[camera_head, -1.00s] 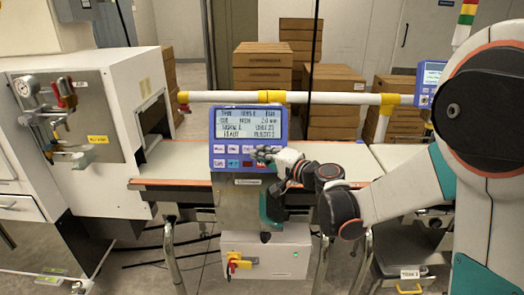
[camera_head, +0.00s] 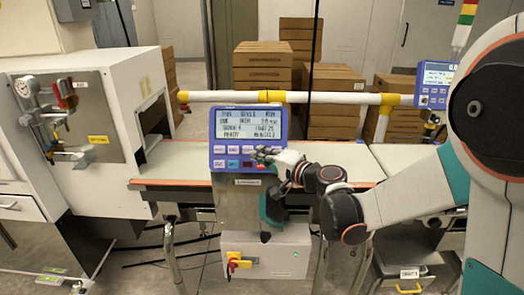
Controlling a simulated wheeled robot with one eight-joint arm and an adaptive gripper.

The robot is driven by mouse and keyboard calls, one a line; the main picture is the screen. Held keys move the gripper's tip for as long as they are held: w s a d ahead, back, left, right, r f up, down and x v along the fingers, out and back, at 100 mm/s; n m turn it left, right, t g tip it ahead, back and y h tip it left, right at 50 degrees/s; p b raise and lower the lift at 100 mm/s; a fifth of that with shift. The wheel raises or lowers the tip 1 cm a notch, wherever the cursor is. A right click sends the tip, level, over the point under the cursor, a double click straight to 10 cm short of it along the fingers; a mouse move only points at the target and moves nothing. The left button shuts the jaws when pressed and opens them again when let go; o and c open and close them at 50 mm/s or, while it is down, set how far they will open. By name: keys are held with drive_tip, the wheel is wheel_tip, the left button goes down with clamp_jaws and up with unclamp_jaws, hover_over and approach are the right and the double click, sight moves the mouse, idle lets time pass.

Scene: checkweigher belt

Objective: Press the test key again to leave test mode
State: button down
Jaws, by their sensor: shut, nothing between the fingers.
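A blue control panel (camera_head: 249,124) stands upright at the front of the conveyor, its screen lit with several lines of text too small to read surely. Below the screen are rows of keys (camera_head: 219,149), white ones above and coloured ones below. My gripper (camera_head: 262,156) is shut and empty at the right part of the key rows. It covers several keys there, so the test key cannot be told apart. I cannot tell whether the fingertips touch the panel.
The conveyor belt (camera_head: 180,166) runs behind the panel from a white machine (camera_head: 75,80) at left. A white rail (camera_head: 220,97) crosses above. A second blue panel (camera_head: 433,84) stands at right. A grey box with a red-yellow switch (camera_head: 236,262) is below. Brown cartons (camera_head: 262,68) stand behind.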

drive_tip(key=shift+s+r+p, duration=0.25)
drive_tip(key=shift+s+r, duration=0.1)
drive_tip(key=shift+s, duration=0.35)
drive_tip(key=shift+s+r+p, duration=0.2)
drive_tip(key=shift+s+r, duration=0.2)
drive_tip(key=shift+s, duration=0.3)
drive_tip(key=shift+s+r+p, duration=0.25)
drive_tip(key=shift+s+r, duration=0.1)
drive_tip(key=shift+s, duration=0.35)
drive_tip(key=shift+s, duration=0.1)
drive_tip(key=s+r, duration=0.1)
drive_tip(key=s+p, duration=0.1)
drive_tip(key=s, duration=0.1)
drive_tip(key=s+r+p, duration=0.1)
drive_tip(key=s, duration=0.1)
drive_tip(key=shift+s+a+r, duration=0.1)
drive_tip(key=shift+a+r, duration=0.05)
drive_tip(key=shift+r, duration=0.2)
drive_tip(key=s+d+f+n+g+h, duration=0.2)
drive_tip(key=s+d+h, duration=0.3)
drive_tip(key=s+d, duration=0.5)
drive_tip(key=s+d+f+n+g+h, duration=0.2)
drive_tip(key=s+d+n+h, duration=0.3)
drive_tip(key=s+d, duration=0.5)
drive_tip(key=s+g, duration=0.1)
drive_tip(key=s, duration=0.2)
drive_tip(key=shift+s+f+g+h, duration=0.15)
drive_tip(key=shift+f+g+h, duration=0.15)
drive_tip(key=shift+h, duration=0.1)
